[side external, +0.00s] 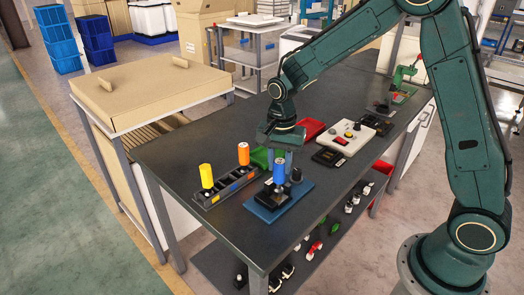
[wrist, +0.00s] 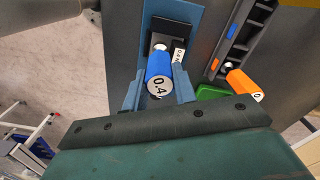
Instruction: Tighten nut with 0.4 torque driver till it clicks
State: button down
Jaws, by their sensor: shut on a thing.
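My gripper (side external: 279,163) points down with its fingers around a blue driver (side external: 279,174) that stands upright. In the wrist view, the driver (wrist: 158,66) has a white end cap marked 0.4 and sits between my two fingers (wrist: 158,82). The driver is above a black fixture (side external: 270,202) on a blue base plate (side external: 305,187). The wrist view also shows the black fixture (wrist: 170,33), with a white label beside the driver. The nut and the driver's tip are hidden, so I cannot tell whether they touch.
A dark rack (side external: 226,187) beside the plate holds a yellow driver (side external: 206,176) and an orange driver (side external: 243,154). The table's front left is clear.

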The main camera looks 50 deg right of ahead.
jog(key=shift+f, duration=0.65)
dwell(0.6)
jog(key=shift+m, duration=8)
jog(key=shift+r, duration=0.1)
